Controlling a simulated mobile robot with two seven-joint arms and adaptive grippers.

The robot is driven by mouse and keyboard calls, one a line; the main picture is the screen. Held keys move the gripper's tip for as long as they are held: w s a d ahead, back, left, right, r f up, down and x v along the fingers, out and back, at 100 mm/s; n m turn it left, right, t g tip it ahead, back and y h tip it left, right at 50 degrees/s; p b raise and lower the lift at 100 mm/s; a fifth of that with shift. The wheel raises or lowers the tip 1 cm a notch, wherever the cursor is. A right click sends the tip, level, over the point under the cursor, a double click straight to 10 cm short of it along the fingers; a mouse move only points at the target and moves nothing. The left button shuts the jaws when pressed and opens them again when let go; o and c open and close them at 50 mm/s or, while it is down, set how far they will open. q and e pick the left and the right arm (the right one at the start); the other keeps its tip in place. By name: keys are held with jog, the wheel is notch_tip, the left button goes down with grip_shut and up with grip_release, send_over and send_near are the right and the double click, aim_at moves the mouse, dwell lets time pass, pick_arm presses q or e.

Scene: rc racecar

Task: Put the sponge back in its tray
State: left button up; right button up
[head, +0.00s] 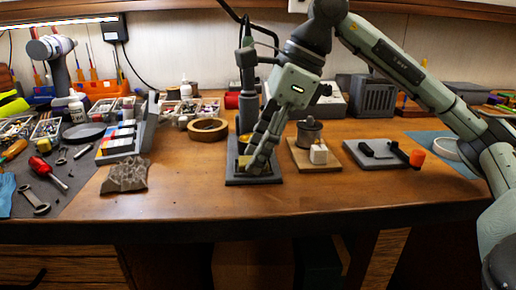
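My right gripper (259,166) reaches down from the upper right over a dark stand on the bench, with its fingertips low over the stand's base. The stand's flat base, which looks like the sponge tray (238,181), is dark grey. A small yellow patch that looks like the sponge (243,161) shows just left of the fingertips, at the base. The fingers hide part of it, so I cannot tell whether they grip it or whether it is seated. My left gripper is not in view.
A dark upright tool (247,88) stands behind the fingers. A wooden ring (208,129) is at left. The front bench strip is clear.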

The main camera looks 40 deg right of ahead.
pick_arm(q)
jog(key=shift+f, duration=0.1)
pick_arm(e)
jog(key=shift+s+f+g, duration=0.2)
jog(key=shift+f+g, duration=0.1)
jog(key=shift+f, duration=0.25)
jog(key=shift+r, duration=0.15)
jog(key=shift+w+d+r+p, duration=0.15)
jog(key=shift+r+p, duration=0.55)
jog(key=shift+r, duration=0.1)
pick_arm(q)
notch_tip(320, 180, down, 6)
jog(key=p, duration=0.1)
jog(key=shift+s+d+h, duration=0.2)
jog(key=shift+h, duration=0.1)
pick_arm(e)
jog(key=v, duration=1.1)
jog(key=shift+r, duration=0.25)
jog(key=shift+d, duration=0.1)
